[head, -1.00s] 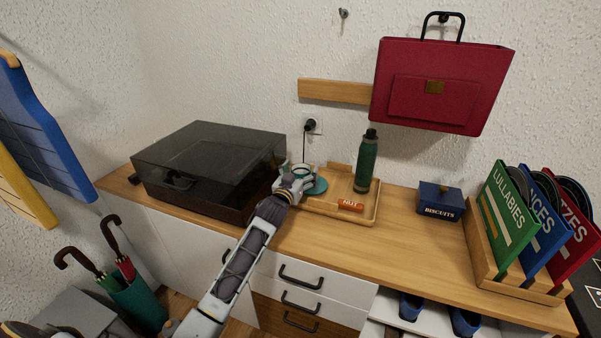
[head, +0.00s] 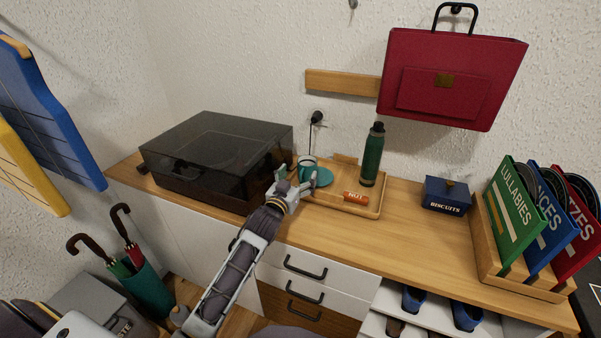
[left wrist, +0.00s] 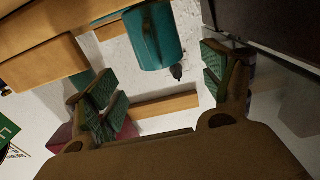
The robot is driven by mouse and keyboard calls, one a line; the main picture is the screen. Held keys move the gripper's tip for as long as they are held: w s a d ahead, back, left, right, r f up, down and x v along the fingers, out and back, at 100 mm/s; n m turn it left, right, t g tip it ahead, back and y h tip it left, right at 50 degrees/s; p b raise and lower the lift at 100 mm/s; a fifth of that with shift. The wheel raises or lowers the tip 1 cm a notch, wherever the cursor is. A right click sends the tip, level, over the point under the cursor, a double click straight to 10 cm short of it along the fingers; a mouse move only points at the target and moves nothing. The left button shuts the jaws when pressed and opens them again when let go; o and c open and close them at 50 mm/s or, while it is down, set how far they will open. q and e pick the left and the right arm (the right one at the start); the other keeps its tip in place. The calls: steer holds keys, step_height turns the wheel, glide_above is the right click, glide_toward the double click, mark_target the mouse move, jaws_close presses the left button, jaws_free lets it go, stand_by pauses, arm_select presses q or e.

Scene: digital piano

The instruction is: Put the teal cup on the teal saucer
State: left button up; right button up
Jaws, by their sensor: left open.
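The teal cup (head: 307,165) with a pale rim is upright at the left part of the teal saucer (head: 320,179) on the wooden tray in the head view. Its base is partly hidden, so I cannot tell exactly how it sits. The cup also shows large in the left wrist view (left wrist: 152,38). My left gripper (head: 297,180) is open and empty, in front of the cup and apart from it. Its spread fingers also show in the left wrist view (left wrist: 158,88), with the cup beyond them. My right gripper is out of view.
The wooden tray (head: 350,207) also holds a green bottle (head: 372,155) and an orange box (head: 355,197). A dark-lidded record player (head: 215,150) stands close on the left. A blue biscuit tin (head: 446,195) and a record rack (head: 520,275) stand right. The front counter is clear.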

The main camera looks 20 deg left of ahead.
arm_select(q)
steer(key=shift+s, duration=2)
